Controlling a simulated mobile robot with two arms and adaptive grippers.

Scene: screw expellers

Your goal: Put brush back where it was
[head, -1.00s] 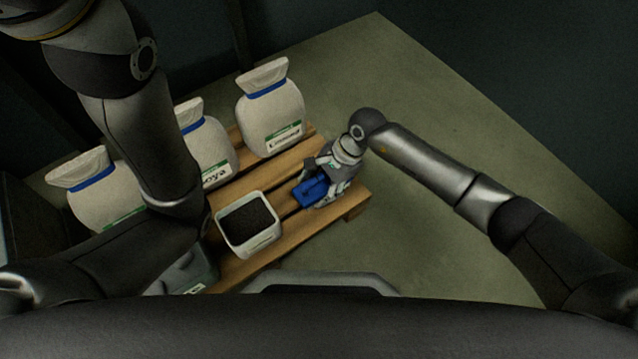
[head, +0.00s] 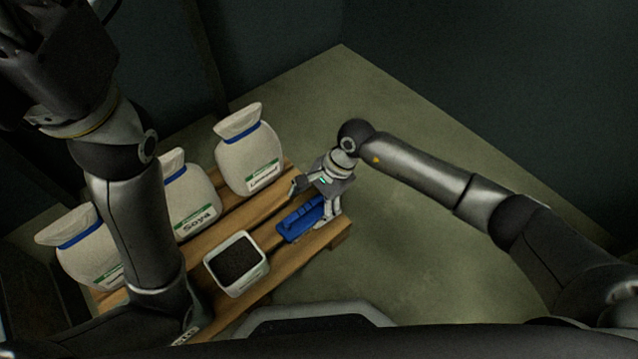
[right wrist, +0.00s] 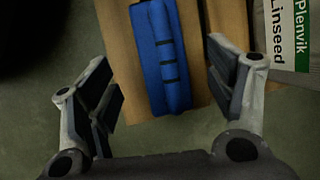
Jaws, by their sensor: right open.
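The blue brush (head: 300,221) lies on the wooden pallet near its right corner, right of the white tub. In the right wrist view the brush (right wrist: 161,55) lies lengthwise on a pallet slat, between my fingers but beyond their tips. My right gripper (head: 312,203) is open and empty above the brush; its spread fingers show in the right wrist view (right wrist: 162,85).
The pallet (head: 240,295) carries a white tub (head: 237,287) of dark material and several white sacks, including a Linseed sack (head: 248,155) and a Soya sack (head: 190,203). The floor (head: 430,240) right of the pallet is clear.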

